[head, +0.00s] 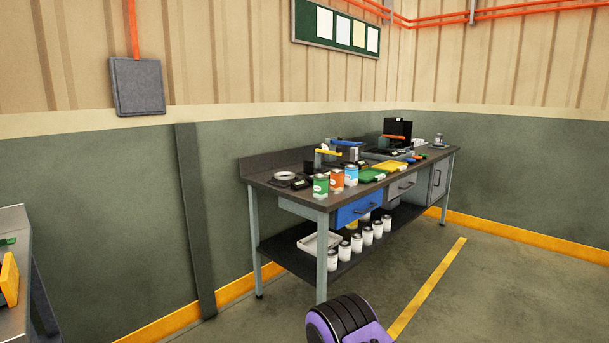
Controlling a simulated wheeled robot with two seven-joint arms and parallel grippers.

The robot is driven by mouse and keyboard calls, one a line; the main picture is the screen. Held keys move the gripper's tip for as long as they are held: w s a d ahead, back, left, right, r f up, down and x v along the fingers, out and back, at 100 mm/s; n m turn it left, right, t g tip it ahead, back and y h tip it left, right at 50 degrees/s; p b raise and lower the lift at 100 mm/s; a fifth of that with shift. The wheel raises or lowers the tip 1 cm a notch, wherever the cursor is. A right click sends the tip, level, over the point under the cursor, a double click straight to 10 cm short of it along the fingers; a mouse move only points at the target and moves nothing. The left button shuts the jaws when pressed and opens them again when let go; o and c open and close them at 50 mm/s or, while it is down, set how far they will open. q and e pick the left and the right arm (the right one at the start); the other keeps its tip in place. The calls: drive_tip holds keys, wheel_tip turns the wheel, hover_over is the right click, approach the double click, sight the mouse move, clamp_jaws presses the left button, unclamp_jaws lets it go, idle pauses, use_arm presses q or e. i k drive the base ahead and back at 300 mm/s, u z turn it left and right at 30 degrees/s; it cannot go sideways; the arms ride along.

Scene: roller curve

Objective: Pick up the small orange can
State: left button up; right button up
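A small orange can (336,181) stands upright on the dark workbench top (285,193), near its front left corner. A green can (321,187) stands just to its left and a blue-and-white can (351,176) just to its right. The cans are close together, and I cannot tell whether they touch. Neither of my grippers is in view.
A grey table edge (14,220) is at left. The floor (480,290) at right is clear.

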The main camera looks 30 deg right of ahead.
sight(337, 175)
drive_tip(key=z, duration=0.35)
drive_tip(key=i, duration=1.9)
drive_tip(key=z, duration=0.65)
